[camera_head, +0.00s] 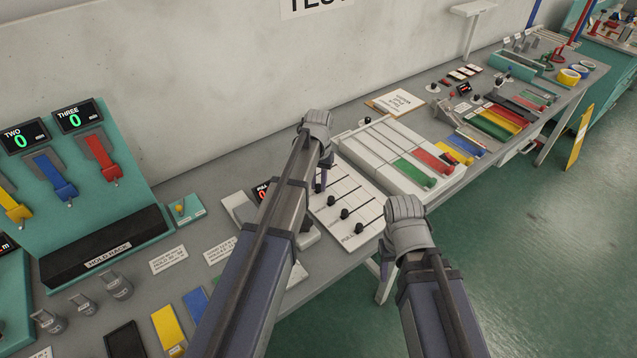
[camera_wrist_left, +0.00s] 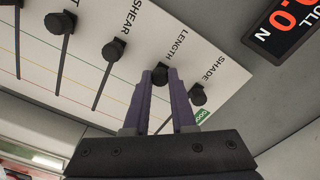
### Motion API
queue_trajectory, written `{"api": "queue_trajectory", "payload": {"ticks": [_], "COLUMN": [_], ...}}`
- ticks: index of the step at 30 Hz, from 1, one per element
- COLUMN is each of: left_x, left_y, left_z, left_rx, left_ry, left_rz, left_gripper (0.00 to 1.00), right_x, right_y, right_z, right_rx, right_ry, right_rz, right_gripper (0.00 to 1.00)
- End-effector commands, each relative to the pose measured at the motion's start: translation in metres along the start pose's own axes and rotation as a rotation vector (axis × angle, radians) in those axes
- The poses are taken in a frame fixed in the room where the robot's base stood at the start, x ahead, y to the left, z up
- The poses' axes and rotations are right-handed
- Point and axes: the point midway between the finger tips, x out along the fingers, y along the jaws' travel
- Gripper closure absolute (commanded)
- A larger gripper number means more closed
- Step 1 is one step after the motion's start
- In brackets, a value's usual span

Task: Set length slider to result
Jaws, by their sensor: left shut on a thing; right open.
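The slider panel (camera_head: 352,196) is a white board with black knobs on parallel slots. In the left wrist view the length slider knob (camera_wrist_left: 160,75), beside the word LENGTH, sits between the purple fingertips of my left gripper (camera_wrist_left: 160,80), which is shut on it. The shear knob (camera_wrist_left: 112,50) and shade knob (camera_wrist_left: 197,93) stand on either side. In the head view my left gripper (camera_head: 321,178) reaches down at the panel's far left, partly hidden by my arm. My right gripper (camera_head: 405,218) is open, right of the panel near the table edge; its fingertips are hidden.
A red-digit pull display (camera_head: 262,191) is partly hidden behind my left arm; it also shows in the left wrist view (camera_wrist_left: 287,22). A white tray with coloured strips (camera_head: 400,152) stands right behind the panel. A teal hold rack (camera_head: 105,225) stands at left.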

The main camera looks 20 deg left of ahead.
Motion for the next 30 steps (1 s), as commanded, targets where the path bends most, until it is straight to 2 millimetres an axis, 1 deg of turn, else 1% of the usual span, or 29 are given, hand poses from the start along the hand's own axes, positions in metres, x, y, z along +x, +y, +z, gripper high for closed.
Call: {"api": "queue_trajectory", "payload": {"ticks": [4, 9, 11, 19, 20, 27, 30], "left_x": [0.0, 0.0, 0.0, 0.0, 0.0, 0.0, 0.0], "left_y": [0.003, 0.018, 0.023, 0.024, 0.024, 0.024, 0.024], "left_z": [-0.006, -0.028, -0.034, -0.033, -0.033, -0.032, -0.032], "left_rx": [0.001, 0.002, 0.002, 0.0, 0.0, 0.0, 0.0], "left_ry": [0.0, 0.0, 0.0, 0.0, 0.0, 0.0, 0.0], "left_rz": [0.0, 0.0, 0.0, 0.0, 0.0, 0.0, 0.0], "left_gripper": [1.0, 1.0, 1.0, 1.0, 0.73, 0.46, 0.45], "right_x": [0.0, 0.0, 0.0, 0.0, 0.0, 0.0, 0.0], "right_y": [0.0, 0.0, 0.0, 0.0, 0.0, 0.0, 0.0], "right_z": [0.0, 0.0, 0.0, 0.0, 0.0, 0.0, 0.0], "right_rx": [0.0, 0.0, 0.0, 0.0, 0.0, 0.0, 0.0], "right_ry": [0.0, 0.0, 0.0, 0.0, 0.0, 0.0, 0.0], "right_rz": [0.0, 0.0, 0.0, 0.0, 0.0, 0.0, 0.0], "right_gripper": [0.5, 0.5, 0.5, 0.5, 0.5, 0.5, 0.5]}}
